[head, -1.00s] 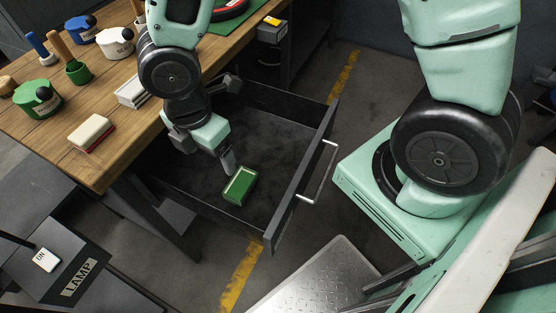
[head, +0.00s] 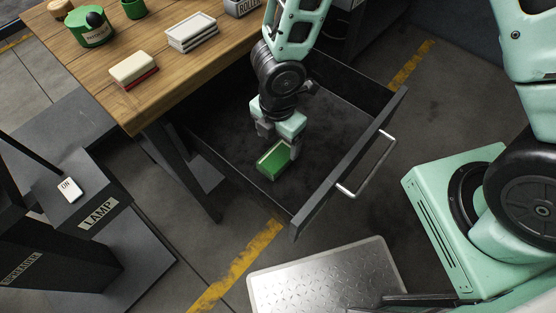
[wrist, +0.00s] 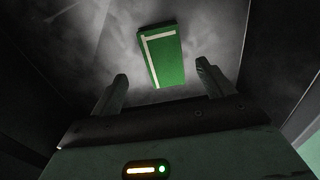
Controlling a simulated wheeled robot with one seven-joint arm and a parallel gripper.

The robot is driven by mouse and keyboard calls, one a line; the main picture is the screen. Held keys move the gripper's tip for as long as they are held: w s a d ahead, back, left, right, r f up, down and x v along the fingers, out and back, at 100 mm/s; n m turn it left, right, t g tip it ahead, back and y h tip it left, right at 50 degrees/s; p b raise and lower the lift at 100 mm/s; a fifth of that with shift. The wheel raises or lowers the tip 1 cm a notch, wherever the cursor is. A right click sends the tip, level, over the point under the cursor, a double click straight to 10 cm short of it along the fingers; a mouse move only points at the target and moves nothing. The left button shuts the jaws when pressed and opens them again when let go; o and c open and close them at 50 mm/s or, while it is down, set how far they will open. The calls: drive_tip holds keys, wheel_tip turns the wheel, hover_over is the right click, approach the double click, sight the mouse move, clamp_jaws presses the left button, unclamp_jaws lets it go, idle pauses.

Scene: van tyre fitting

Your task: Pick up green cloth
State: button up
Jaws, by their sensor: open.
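The green cloth (head: 272,160) is a small folded block with a pale stripe. It lies on the floor of the open dark drawer (head: 345,165), near the drawer's front left corner in the head view. In the wrist view the cloth (wrist: 165,60) is ahead of my fingertips, between their lines, with its pale stripe along the top and left edges. My gripper (head: 283,147) points down into the drawer, just above and behind the cloth. My gripper (wrist: 162,78) is open, with nothing between its fingers. Whether a finger touches the cloth cannot be told.
The drawer walls and its front with a metal handle (head: 368,165) surround the cloth. A wooden bench (head: 90,60) carries a cream and red block (head: 134,70), white trays (head: 191,32) and a green pot (head: 90,28). A metal step (head: 325,280) stands on the floor.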

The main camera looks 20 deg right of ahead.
sight(277, 155)
drive_tip(key=shift+s+a+f+b, duration=0.15)
drive_tip(key=shift+f+b, duration=0.55)
drive_tip(key=shift+f, duration=0.85)
drive_tip(key=shift+s+f+b, duration=0.2)
drive_tip(key=shift+f+b, duration=0.45)
drive_tip(key=shift+f, duration=0.85)
drive_tip(key=c, duration=1.1)
